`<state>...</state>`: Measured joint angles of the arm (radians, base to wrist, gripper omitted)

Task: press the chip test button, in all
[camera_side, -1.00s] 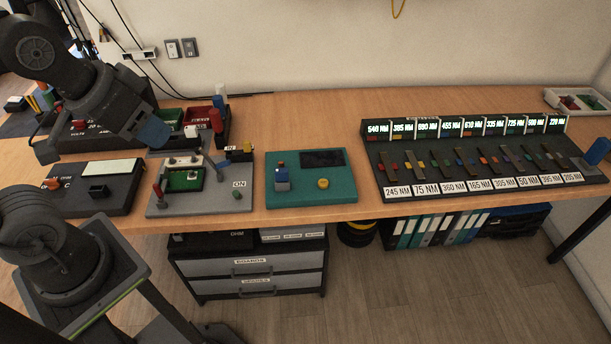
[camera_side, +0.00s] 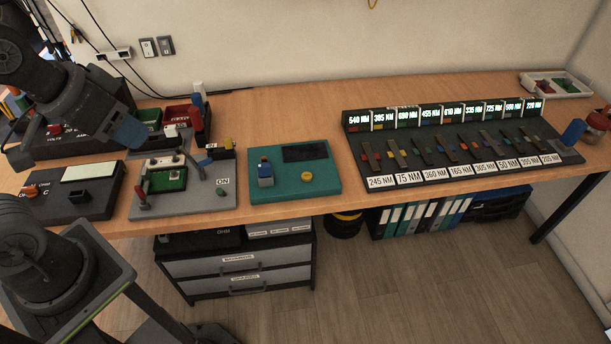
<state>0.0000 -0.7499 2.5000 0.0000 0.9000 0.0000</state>
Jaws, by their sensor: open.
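A teal box (camera_side: 330,185) lies flat on the wooden workbench, right of the middle-left devices. A round yellow button (camera_side: 307,177) stands on its right part, below a dark blank screen (camera_side: 305,152). A small blue and grey block (camera_side: 265,175) stands upright on its left part. No label naming the button is readable. My gripper (camera_side: 76,146) is open at the upper left, well apart from the teal box. One blue fingertip (camera_side: 128,133) points down over the devices there. I see nothing between the jaws.
A grey board (camera_side: 220,198) marked ON, with a red-handled lever (camera_side: 141,190), lies left of the teal box. A black rack (camera_side: 460,180) with lit NM displays and several coloured sliders lies to the right. Bare bench (camera_side: 290,105) lies behind the teal box.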

